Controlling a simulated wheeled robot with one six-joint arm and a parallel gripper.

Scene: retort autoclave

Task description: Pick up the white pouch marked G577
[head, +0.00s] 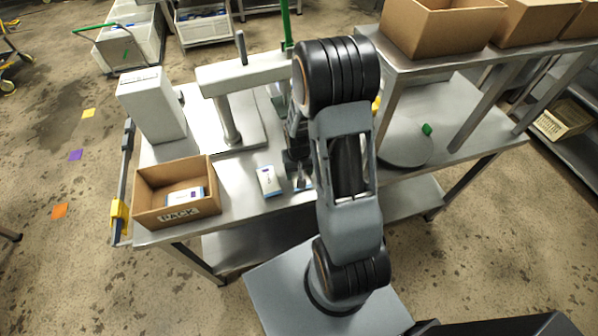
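A white pouch (268,181) with small dark print lies on the steel table near its front edge; the print is too small to read as G577. Another white pouch with a blue edge (186,196) lies inside the cardboard box marked PACK (176,214). My gripper (301,184) points down at the table just right of the loose pouch and appears apart from it. My arm hides part of the gripper, and I cannot tell whether its fingers are open or shut.
A press-like machine (243,75) with a lever stands behind the pouch. A white upright box (152,104) is at the table's left. A round grey plate (404,143) lies at the right, below a shelf with cardboard boxes (440,28).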

